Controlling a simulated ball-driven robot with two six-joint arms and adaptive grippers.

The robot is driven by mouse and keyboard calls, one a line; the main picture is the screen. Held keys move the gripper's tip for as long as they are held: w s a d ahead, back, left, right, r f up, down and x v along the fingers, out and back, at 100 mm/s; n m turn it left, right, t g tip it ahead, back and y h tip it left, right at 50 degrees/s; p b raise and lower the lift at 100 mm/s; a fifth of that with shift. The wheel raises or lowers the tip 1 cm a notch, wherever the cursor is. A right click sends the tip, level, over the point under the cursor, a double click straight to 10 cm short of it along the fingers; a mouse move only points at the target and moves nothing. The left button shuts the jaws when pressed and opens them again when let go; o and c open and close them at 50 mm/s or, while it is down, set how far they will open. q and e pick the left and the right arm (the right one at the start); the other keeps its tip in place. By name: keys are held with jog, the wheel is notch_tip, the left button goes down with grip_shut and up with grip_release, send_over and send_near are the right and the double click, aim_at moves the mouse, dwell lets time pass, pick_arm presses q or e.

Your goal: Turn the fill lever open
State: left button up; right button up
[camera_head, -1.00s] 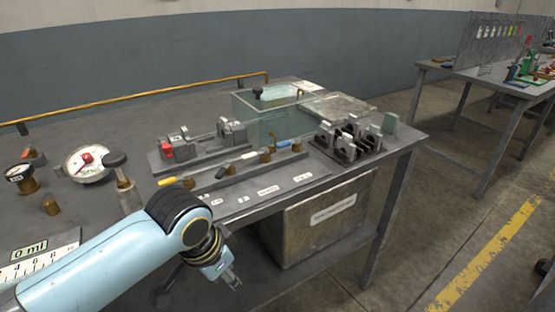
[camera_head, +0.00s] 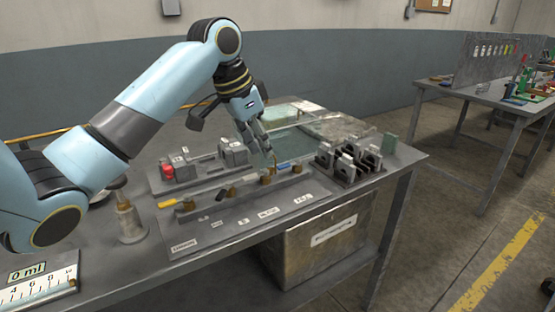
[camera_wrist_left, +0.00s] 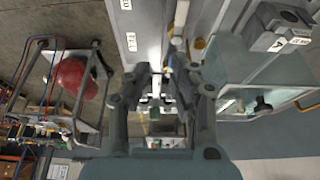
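A valve row (camera_head: 235,190) with brass bodies and small levers runs along the front of the bench. It has a yellow-handled lever (camera_head: 167,203), a black one (camera_head: 222,194) and a blue-handled one (camera_head: 284,166). The labels on its front plate are too small to read, so I cannot tell which lever is the fill lever. My left gripper (camera_head: 261,150) points down just above the right part of the row, close to the blue-handled lever. Its fingers stand apart with nothing visibly held; in the left wrist view the gripper (camera_wrist_left: 172,80) also looks open. My right gripper is not seen.
A clear tank (camera_head: 290,138) stands behind the row. A grey block fixture (camera_head: 235,152) is behind-left, dark clamp-like parts (camera_head: 345,165) are to the right. A brass-topped post (camera_head: 128,220) and a scale marked 0 ml (camera_head: 40,280) are at left.

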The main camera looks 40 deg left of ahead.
aim_at(280, 166)
pick_arm(q)
notch_tip(280, 166, up, 3)
jog(key=w+a, duration=0.2)
jog(key=x, duration=0.7)
jog(key=b+x, duration=0.1)
jog(key=x, duration=0.2)
jog(key=shift+w+d+f, duration=0.15)
jog(key=shift+w+d, duration=0.15)
jog(key=shift+w, duration=0.05)
grip_shut()
